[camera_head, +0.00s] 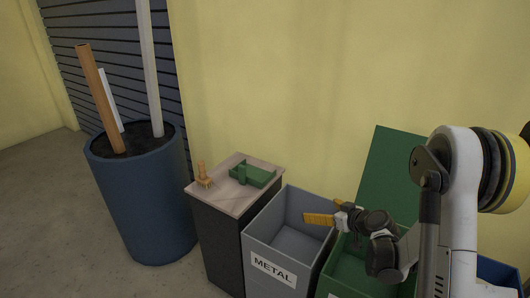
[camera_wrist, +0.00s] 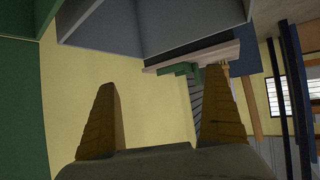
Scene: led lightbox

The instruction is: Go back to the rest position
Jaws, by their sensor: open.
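My gripper (camera_head: 318,219) reaches left over the grey METAL bin (camera_head: 258,222) in the head view, its orange-yellow fingers near the bin's right rim. In the wrist view the two fingers of my gripper (camera_wrist: 162,78) are spread apart with nothing between them. The wrist picture looks turned over, with the grey bin (camera_wrist: 140,22) at the top and a green surface (camera_wrist: 18,90) at the left.
A blue barrel (camera_head: 150,205) with long pieces stands further left. A green bin (camera_head: 345,275) with a raised lid (camera_head: 385,170) is under my arm.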

